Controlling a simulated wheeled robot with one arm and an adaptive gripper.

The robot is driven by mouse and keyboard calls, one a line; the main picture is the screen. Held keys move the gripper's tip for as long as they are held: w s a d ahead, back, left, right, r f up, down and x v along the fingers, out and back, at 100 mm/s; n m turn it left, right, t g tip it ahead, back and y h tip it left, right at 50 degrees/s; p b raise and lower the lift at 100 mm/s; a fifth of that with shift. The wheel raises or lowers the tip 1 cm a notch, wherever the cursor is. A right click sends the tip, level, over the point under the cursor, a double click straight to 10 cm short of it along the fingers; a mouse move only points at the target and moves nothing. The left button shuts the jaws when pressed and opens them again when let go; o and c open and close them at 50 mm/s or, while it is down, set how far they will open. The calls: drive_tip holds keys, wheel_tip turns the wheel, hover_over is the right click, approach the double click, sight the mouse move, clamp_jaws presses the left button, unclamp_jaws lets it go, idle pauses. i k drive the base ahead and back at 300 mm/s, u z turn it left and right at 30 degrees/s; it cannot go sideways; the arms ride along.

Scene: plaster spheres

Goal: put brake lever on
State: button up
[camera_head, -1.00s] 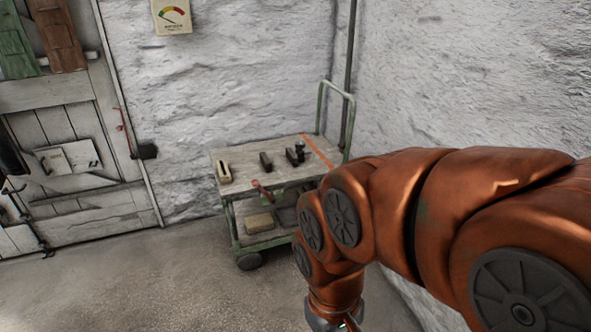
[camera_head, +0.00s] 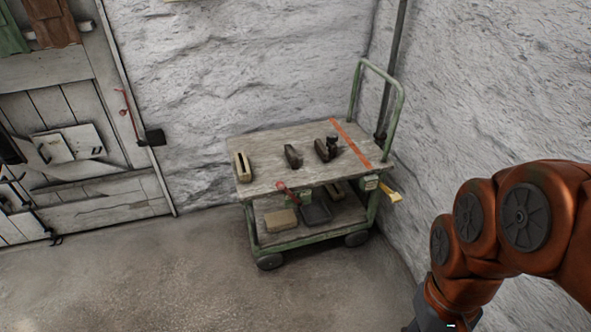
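A green-framed cart (camera_head: 262,222) with a wooden top stands against the wall in the camera_head view. A small red-handled lever (camera_head: 289,192) sticks out at the cart's front edge; it looks like the brake lever, tilted up to the left. I cannot tell which of its positions this is. My arm comes in from the right and bends down, to the right of the cart and apart from it. My gripper is below the picture's bottom edge, so its fingers are hidden.
Several dark and tan blocks lie on the cart top, such as a tan slotted block (camera_head: 243,167). A yellow piece (camera_head: 391,196) juts out at the cart's right side. A tan block (camera_head: 281,220) and a dark tray (camera_head: 315,213) are on the lower shelf. The floor in front is clear.

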sight(279, 186)
drive_tip(key=u, duration=0.2)
drive_tip(key=i, duration=0.65)
drive_tip(key=u, duration=0.85)
drive_tip(key=i, duration=0.35)
drive_tip(key=u, duration=0.4)
